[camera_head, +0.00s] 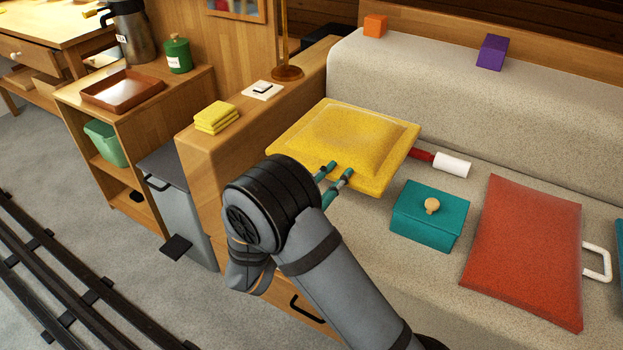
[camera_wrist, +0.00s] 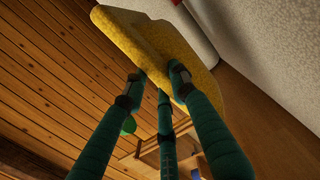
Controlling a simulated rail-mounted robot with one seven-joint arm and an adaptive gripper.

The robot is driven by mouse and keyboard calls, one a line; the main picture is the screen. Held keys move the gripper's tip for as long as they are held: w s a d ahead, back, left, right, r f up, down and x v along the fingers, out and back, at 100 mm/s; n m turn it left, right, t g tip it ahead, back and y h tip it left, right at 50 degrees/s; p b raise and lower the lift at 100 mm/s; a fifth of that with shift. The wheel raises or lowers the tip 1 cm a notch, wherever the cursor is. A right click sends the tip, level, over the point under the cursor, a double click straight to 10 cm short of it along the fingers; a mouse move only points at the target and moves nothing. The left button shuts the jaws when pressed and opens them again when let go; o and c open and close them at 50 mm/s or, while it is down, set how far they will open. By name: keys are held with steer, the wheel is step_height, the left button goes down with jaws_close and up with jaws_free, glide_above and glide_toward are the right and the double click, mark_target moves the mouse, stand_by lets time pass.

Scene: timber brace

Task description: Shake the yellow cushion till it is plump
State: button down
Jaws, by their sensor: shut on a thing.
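The yellow cushion (camera_head: 345,140) is square with a raised middle panel, and it is tilted in the head view. My gripper (camera_head: 333,176) has its teal fingers at the cushion's near edge. In the wrist view the fingers (camera_wrist: 160,78) are shut on the edge of the yellow cushion (camera_wrist: 150,38). The cushion appears to be held above the sofa seat (camera_head: 365,225), near the wooden armrest. Part of the near edge is hidden behind the fingers.
Folded yellow cloths (camera_head: 217,115) sit on the armrest (camera_head: 245,130). Orange (camera_head: 375,26) and purple (camera_head: 492,52) blocks sit on the backrest.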

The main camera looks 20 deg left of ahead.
mark_target(356, 180)
steer(key=d+r, duration=0.1)
steer(key=d, duration=0.1)
steer(key=d+r+p, duration=0.1)
steer(key=d+r, duration=0.1)
steer(key=shift+w+d+r+p, duration=0.1)
steer(key=shift+d+r+p, duration=0.15)
steer(key=shift+p, duration=0.05)
step_height(356, 180, up, 9)
steer(key=p, duration=0.7)
steer(key=shift+d+r, duration=0.15)
steer(key=shift+r, duration=0.05)
